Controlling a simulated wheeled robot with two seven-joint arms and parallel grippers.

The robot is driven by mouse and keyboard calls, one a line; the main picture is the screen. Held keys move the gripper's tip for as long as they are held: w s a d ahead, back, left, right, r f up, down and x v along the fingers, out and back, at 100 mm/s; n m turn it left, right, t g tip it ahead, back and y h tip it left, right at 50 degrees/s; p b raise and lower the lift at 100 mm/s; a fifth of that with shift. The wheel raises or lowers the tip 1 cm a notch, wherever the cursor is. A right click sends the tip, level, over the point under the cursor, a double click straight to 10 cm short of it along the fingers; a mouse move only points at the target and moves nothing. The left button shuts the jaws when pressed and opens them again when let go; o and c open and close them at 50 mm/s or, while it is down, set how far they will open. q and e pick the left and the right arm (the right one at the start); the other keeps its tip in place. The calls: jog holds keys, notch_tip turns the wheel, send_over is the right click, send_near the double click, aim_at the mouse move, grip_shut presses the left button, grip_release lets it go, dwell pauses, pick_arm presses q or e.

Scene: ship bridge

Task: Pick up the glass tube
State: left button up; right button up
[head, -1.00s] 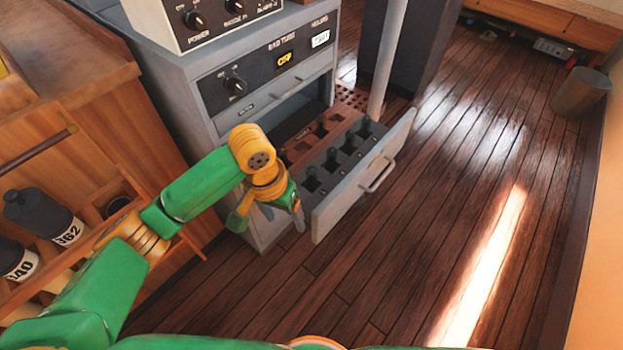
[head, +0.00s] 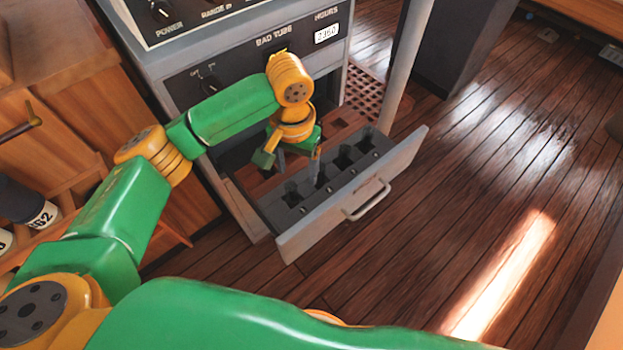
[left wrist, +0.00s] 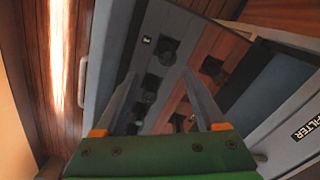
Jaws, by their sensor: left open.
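The open drawer (head: 350,196) of the grey cabinet holds a row of slots with several dark, tube-like pieces (head: 292,196) standing in them. They look alike, and I cannot tell for sure which is the glass tube. In the left wrist view, dark pieces (left wrist: 150,83) show between and just beyond my fingers. My left gripper (head: 299,164) is over the drawer, pointing down. In the left wrist view its two fingers (left wrist: 159,77) are apart with nothing held between them. My right gripper is not in view.
The drawer's front panel with its handle (head: 367,201) stands out over the wooden floor. A brown section with square holes (left wrist: 213,66) lies beside the slots. The cabinet face (head: 245,66) rises behind the gripper. A grey post (head: 404,70) stands behind the drawer. Floor to the right is clear.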

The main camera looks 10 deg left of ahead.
aim_at(290, 184)
pick_arm(q)
jog(key=f, duration=0.2)
jog(key=a+f, duration=0.1)
jog(key=f, duration=0.1)
jog(key=s+f, duration=0.1)
jog(key=f, duration=0.1)
jog(key=shift+a+f+b, duration=0.25)
jog(key=shift+a+b, duration=0.05)
jog(key=shift+b, duration=0.1)
jog(key=shift+w+f, duration=0.15)
grip_shut()
